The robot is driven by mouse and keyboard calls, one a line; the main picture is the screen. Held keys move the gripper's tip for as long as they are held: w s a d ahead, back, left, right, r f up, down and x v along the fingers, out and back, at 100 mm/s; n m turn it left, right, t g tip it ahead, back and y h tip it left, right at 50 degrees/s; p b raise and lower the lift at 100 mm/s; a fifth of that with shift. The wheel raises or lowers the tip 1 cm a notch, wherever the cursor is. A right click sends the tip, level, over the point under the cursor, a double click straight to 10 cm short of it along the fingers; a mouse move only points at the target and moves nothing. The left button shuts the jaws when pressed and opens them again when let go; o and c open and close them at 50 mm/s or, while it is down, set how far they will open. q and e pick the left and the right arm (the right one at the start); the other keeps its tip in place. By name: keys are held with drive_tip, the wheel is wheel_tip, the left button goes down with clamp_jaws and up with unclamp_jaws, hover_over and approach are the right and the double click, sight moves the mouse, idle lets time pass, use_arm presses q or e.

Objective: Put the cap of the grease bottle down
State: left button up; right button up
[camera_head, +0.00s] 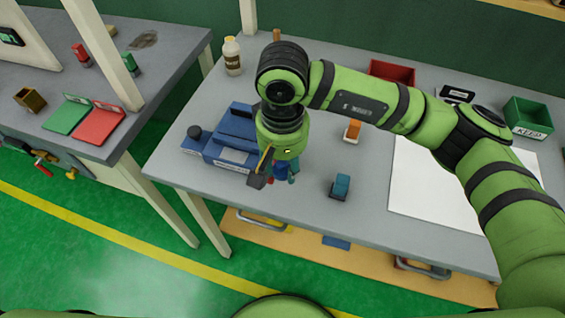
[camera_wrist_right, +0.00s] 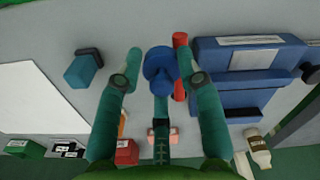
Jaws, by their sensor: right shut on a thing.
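My right gripper (camera_head: 276,172) is over the grey bench, pointing down, beside the blue case. In the right wrist view its teal fingers (camera_wrist_right: 160,72) are closed around a small blue piece (camera_wrist_right: 158,62) with a rounded head, which I take to be the cap. The piece shows only partly between the fingers in the head view (camera_head: 281,169). Its height above the bench is hard to tell. The cream grease bottle (camera_head: 232,57) with a brown label stands upright at the back left of the bench, apart from the gripper; it also shows in the wrist view (camera_wrist_right: 259,152). My left gripper is not in view.
A blue case (camera_head: 232,140) lies left of the gripper; a red cylinder (camera_wrist_right: 180,40) is close beside the held piece. A teal block (camera_head: 340,186), an orange block (camera_head: 352,130) and a white sheet (camera_head: 440,185) lie right. Red (camera_head: 391,72) and green (camera_head: 528,116) bins stand behind.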

drive_tip(key=o, duration=0.8)
drive_tip(key=shift+c, duration=0.2)
drive_tip(key=shift+r+p, duration=0.2)
drive_tip(key=shift+p, duration=0.2)
drive_tip(key=shift+r+p, duration=0.8)
drive_tip(key=shift+p, duration=0.35)
drive_tip(key=shift+w+r+b, duration=0.1)
drive_tip(key=shift+r+b, duration=0.5)
drive_tip(key=shift+b, duration=0.35)
wheel_tip(320, 180, up, 10)
drive_tip(key=b, duration=0.1)
drive_tip(key=shift+b, duration=0.4)
